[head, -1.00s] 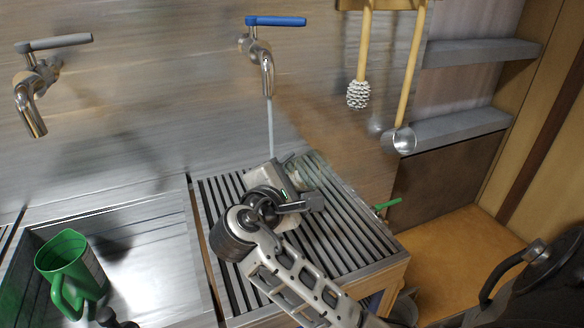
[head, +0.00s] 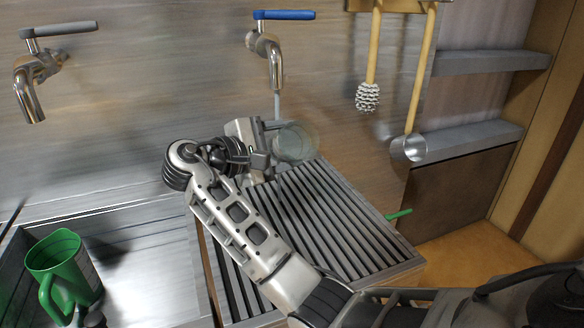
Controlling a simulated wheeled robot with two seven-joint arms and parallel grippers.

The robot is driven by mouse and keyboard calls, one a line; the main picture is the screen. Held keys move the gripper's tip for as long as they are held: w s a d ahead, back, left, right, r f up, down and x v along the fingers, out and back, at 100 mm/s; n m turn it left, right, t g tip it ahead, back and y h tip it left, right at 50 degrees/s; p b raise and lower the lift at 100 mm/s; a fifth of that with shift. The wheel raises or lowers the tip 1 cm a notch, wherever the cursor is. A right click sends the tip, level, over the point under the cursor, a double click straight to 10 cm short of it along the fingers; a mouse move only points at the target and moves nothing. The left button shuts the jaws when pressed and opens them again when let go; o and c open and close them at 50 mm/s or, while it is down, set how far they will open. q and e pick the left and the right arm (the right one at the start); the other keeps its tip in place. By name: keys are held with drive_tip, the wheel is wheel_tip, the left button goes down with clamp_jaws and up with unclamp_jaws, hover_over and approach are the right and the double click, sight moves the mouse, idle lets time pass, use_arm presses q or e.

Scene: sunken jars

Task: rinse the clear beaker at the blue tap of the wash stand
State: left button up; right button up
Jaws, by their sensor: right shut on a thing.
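The clear beaker (head: 296,143) is a faint see-through shape under the blue tap (head: 270,45), on the right side of my right gripper (head: 270,145). My right gripper is shut on the beaker and holds it above the slatted drain rack (head: 330,222). The beaker looks tipped, with its round end towards the camera; its exact tilt is hard to tell. A thin stream of water (head: 277,106) comes from the blue tap's spout and meets the beaker area. My left gripper does not show clearly.
A green jug (head: 62,268) stands in the metal basin at left, below a grey-handled tap (head: 38,75). A brush (head: 369,95) and a ladle (head: 409,146) hang at right. A green handle (head: 398,215) sticks out past the rack. Grey shelves (head: 480,60) are at right.

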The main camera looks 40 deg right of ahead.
use_arm(q)
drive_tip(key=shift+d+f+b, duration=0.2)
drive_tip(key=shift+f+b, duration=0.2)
drive_tip(key=shift+b, duration=0.8)
use_arm(e)
drive_tip(key=w+d, duration=0.2)
drive_tip(key=w, duration=0.9)
drive_tip(key=shift+d, duration=0.3)
drive_tip(key=shift+w, duration=0.15)
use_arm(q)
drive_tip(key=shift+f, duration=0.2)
use_arm(e)
drive_tip(key=shift+w+a, duration=0.25)
drive_tip(key=shift+w, duration=0.15)
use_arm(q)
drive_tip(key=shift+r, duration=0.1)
use_arm(e)
drive_tip(key=shift+r, duration=0.1)
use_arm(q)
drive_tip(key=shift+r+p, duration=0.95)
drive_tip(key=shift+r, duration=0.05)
use_arm(e)
drive_tip(key=shift+s+d, duration=0.3)
drive_tip(key=shift+s, duration=0.2)
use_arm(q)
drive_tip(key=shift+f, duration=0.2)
use_arm(e)
drive_tip(key=shift+w+a, duration=0.1)
drive_tip(key=shift+w, duration=0.05)
